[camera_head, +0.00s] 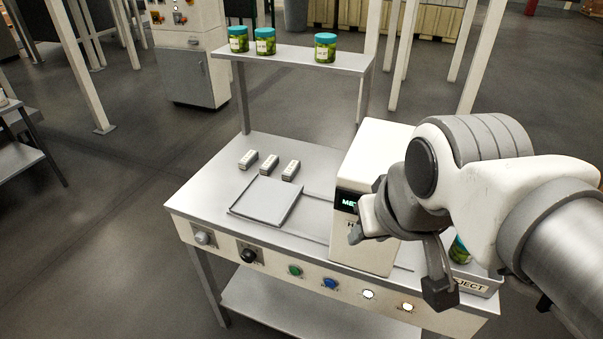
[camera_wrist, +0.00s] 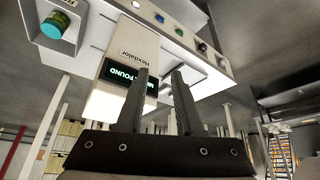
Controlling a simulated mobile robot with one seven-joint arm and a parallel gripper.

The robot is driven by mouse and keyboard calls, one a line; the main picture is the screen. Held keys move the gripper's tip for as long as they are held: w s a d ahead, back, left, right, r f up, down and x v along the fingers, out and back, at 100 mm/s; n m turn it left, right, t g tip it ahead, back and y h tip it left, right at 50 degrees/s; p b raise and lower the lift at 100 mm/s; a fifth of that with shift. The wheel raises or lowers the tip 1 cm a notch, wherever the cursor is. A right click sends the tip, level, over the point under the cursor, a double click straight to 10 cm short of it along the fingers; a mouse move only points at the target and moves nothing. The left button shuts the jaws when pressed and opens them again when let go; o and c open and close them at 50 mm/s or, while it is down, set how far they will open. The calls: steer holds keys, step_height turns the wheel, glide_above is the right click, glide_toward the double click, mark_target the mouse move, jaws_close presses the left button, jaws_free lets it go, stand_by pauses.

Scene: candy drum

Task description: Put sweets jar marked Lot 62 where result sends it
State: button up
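A green sweets jar with a teal lid (camera_head: 459,250) stands in the reject tray (camera_head: 482,286) at the table's right end, partly hidden by my arm; the wrist view shows its lid (camera_wrist: 55,25). Its lot label cannot be read. Three similar jars (camera_head: 238,39) (camera_head: 265,41) (camera_head: 325,48) stand on the raised shelf, labels too small to read. The white detector (camera_head: 366,180) has a lit display (camera_wrist: 129,76) reading "FOUND" after a word starting with M, partly hidden. My gripper (camera_head: 398,262) is open and empty in front of the detector, fingers apart in the wrist view (camera_wrist: 163,72).
A flat grey plate (camera_head: 268,201) and three small white blocks (camera_head: 268,164) lie left of the detector. The front panel has knobs, a green button (camera_head: 295,270), a blue button (camera_head: 330,283) and two lit white buttons. The shelf (camera_head: 290,56) stands on posts behind.

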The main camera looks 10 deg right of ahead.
jaws_close()
stand_by(1.2)
